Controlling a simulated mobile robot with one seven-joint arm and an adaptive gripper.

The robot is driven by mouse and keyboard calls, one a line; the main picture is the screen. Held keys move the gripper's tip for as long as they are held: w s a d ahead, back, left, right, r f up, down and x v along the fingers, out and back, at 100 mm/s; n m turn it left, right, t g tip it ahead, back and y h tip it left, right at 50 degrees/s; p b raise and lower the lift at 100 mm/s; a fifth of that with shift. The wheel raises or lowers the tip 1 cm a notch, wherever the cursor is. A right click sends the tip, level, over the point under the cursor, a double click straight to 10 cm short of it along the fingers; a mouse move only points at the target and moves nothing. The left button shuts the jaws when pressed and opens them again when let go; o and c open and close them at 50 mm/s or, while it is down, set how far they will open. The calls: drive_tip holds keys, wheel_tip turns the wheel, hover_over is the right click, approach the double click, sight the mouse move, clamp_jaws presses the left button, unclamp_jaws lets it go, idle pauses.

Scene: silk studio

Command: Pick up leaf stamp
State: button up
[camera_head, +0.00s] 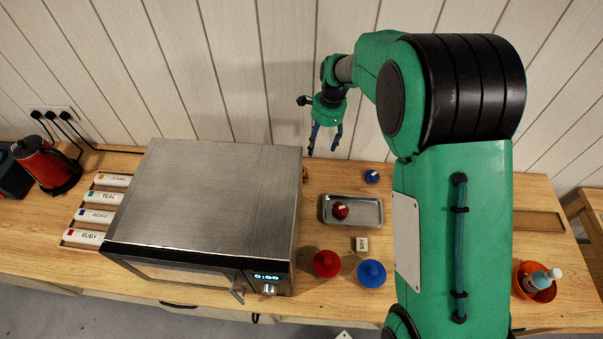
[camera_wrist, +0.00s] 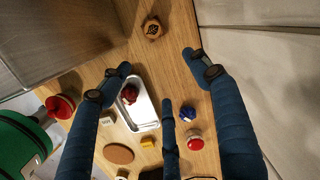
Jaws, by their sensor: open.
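A small wooden piece with a dark mark on its top (camera_wrist: 153,28) lies on the table in the wrist view, beyond my fingertips; it may be the leaf stamp, but the mark is too small to read. In the head view a bit of a brown piece (camera_head: 305,174) shows at the microwave's right side, mostly hidden. My gripper (camera_head: 324,146) hangs above the back of the table near the wall, fingers pointing down. In the wrist view its blue fingers (camera_wrist: 160,75) are spread and empty, apart from the wooden piece.
The microwave (camera_head: 215,190) stands left of my gripper. A metal tray (camera_head: 368,220) holds a small red item (camera_head: 341,210). A small blue item (camera_head: 372,176), a red knobbed piece (camera_head: 326,264), a blue one (camera_head: 371,273) and a labelled block (camera_head: 360,244) are nearby.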

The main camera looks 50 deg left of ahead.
drive_tip(key=s+a+f, duration=0.3)
drive_tip(key=shift+s+a+f, duration=0.15)
drive_tip(key=shift+a+f, duration=0.15)
drive_tip(key=shift+f, duration=0.1)
drive_tip(key=shift+f, duration=0.1)
drive_tip(key=shift+s+a+f+p, duration=0.15)
drive_tip(key=shift+f+p, duration=0.1)
drive_tip(key=shift+f, duration=1.15)
drive_tip(key=shift+s+f+p, duration=0.15)
drive_tip(key=shift+f+p, duration=0.05)
drive_tip(key=shift+f, duration=1.15)
drive_tip(key=shift+s+a+f+p, duration=0.15)
drive_tip(key=shift+f+p, duration=0.1)
drive_tip(key=shift+f, duration=1.15)
drive_tip(key=shift+d, duration=0.15)
drive_tip(key=shift+s+f+p, duration=0.2)
drive_tip(key=shift+f+p, duration=0.1)
drive_tip(key=shift+f, duration=1)
drive_tip(key=shift+s+f+p, duration=0.15)
drive_tip(key=shift+f+p, duration=0.15)
drive_tip(key=shift+f, duration=1)
drive_tip(key=shift+c, duration=0.3)
drive_tip(key=c, duration=1.4)
